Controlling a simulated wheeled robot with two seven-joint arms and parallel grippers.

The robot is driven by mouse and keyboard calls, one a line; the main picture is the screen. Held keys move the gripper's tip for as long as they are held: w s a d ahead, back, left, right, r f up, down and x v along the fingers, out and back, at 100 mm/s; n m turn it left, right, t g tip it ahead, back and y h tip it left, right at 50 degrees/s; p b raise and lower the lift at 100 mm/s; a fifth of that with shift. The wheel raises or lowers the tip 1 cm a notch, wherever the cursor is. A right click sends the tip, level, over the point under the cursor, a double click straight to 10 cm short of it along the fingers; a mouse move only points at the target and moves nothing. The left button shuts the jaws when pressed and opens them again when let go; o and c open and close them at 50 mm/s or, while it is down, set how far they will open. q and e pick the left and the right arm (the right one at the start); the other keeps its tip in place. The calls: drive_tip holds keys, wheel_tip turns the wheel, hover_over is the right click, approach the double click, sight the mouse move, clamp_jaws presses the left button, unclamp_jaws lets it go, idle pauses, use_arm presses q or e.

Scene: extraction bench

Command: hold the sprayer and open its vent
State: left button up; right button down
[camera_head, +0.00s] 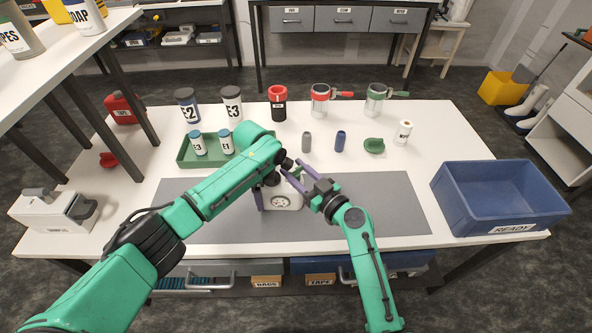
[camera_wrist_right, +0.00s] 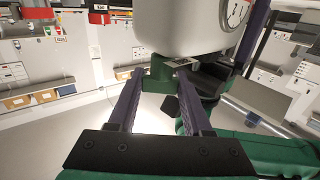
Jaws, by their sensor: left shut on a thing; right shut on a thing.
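The sprayer (camera_head: 282,204) is a white body with a round dial, standing at the middle of the grey mat (camera_head: 385,215). My left gripper (camera_head: 280,194) reaches over it from above, shut on its body with purple fingers at the sides. My right gripper (camera_head: 292,170) comes in from the right, shut at the sprayer's top. In the right wrist view, the white body (camera_wrist_right: 180,25) appears inverted, and my right fingers (camera_wrist_right: 159,76) flank a green part (camera_wrist_right: 159,68) at its top. My arm hides much of that top in the head view; I cannot tell whether the vent is open.
Behind the mat are a green tray (camera_head: 184,157) with small bottles, two lidded jars, a red-topped cup (camera_head: 278,103) and handled containers. A blue bin (camera_head: 500,197) marked READY stands right. A white device (camera_head: 52,212) sits left. The mat's right part is clear.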

drive_tip(key=shift+f+m+t+h, duration=0.1)
drive_tip(key=shift+m+t+h, duration=0.3)
drive_tip(key=shift+h, duration=0.1)
drive_tip(key=shift+c, duration=1.6)
unclamp_jaws()
